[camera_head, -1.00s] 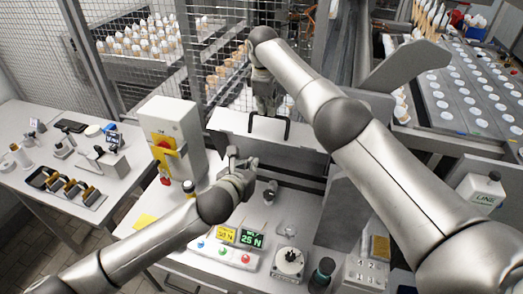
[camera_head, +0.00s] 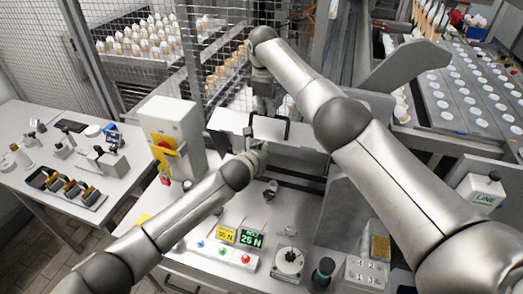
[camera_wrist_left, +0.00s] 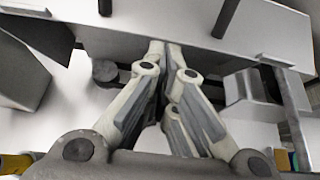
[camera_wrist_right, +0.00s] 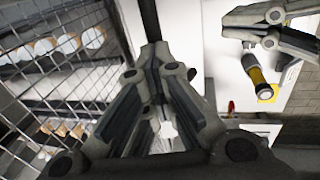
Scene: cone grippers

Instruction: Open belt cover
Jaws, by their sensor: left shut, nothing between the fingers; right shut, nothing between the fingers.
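The belt cover, as I take it, is the pale grey panel (camera_head: 228,121) with a black U-shaped handle (camera_head: 287,129) at the middle of the head view. It also fills the top of the left wrist view (camera_wrist_left: 170,20), with two black handle legs. My left gripper (camera_head: 258,150) is shut and empty. Its fingertips (camera_wrist_left: 158,48) are at the panel's lower front edge; I cannot tell if they touch. My right gripper (camera_head: 264,108) is shut and empty at the handle, pointing down. In its wrist view the fingertips (camera_wrist_right: 154,52) are close to a dark bar (camera_wrist_right: 149,18).
A control box with a yellow panel (camera_head: 166,150) stands left of the cover. In front are a button strip (camera_head: 222,253), a green display (camera_head: 251,239) and a round dial (camera_head: 288,262). Wire mesh fencing (camera_head: 215,65) stands behind. A side table (camera_head: 120,185) is at left.

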